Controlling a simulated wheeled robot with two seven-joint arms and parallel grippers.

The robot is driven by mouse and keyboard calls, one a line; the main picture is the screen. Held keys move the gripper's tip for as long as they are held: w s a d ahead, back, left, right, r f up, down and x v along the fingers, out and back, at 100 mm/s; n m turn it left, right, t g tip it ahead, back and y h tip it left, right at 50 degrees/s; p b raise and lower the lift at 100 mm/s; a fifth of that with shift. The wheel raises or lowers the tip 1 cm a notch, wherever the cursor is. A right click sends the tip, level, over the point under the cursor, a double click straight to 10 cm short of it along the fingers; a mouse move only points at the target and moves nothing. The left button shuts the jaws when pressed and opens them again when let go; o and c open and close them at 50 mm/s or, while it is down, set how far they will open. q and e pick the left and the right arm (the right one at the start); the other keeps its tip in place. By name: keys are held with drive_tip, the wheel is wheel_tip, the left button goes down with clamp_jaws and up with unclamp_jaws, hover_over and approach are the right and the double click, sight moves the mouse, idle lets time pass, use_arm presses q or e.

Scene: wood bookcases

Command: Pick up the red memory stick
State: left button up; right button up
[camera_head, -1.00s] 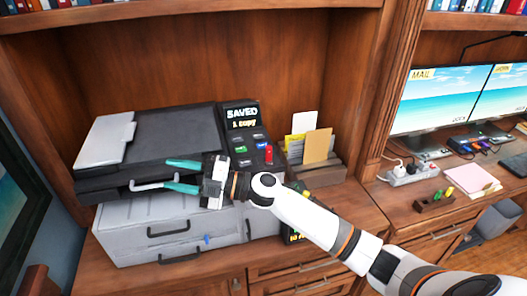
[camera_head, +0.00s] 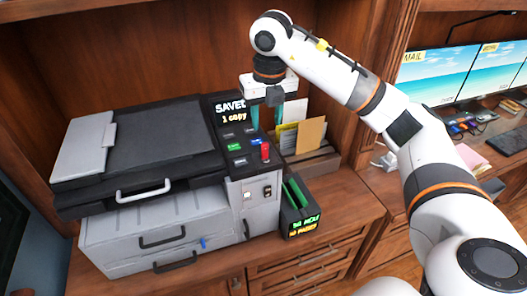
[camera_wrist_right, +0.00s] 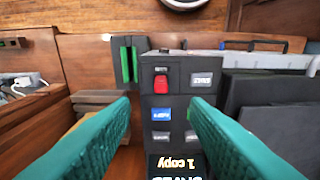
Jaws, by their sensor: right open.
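The red memory stick (camera_head: 265,152) stands upright in the button panel of the grey and black copier (camera_head: 165,135). In the right wrist view the red memory stick (camera_wrist_right: 161,84) shows ahead, between and beyond the fingertips. My right gripper (camera_head: 267,122) points down above and behind the panel, its teal fingers partly hidden by the wrist. In the wrist view my right gripper (camera_wrist_right: 160,103) has its fingers wide apart with nothing between them. It is not touching the stick. My left gripper is not in view.
A black box with green slots (camera_head: 296,205) stands right of the copier. A wooden file holder (camera_head: 316,158) with papers is behind it. Blue, green and white buttons sit close to the stick. The copier screen (camera_head: 230,108) rises behind the panel.

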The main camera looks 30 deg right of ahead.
sight(265, 143)
drive_tip(key=f, duration=0.3)
drive_tip(key=shift+w+d+f+p, duration=0.1)
drive_tip(key=shift+w+f+p, duration=0.1)
drive_tip(key=shift+p, duration=0.2)
drive_tip(key=shift+f+p, duration=0.5)
drive_tip(key=shift+f, duration=0.05)
wheel_tip(265, 143, down, 4)
drive_tip(key=shift+w+r+p, duration=0.15)
drive_tip(key=shift+r+p, duration=0.05)
drive_tip(key=shift+p, duration=0.7)
drive_tip(key=shift+f, duration=0.4)
drive_tip(key=shift+w, duration=0.1)
clamp_jaws()
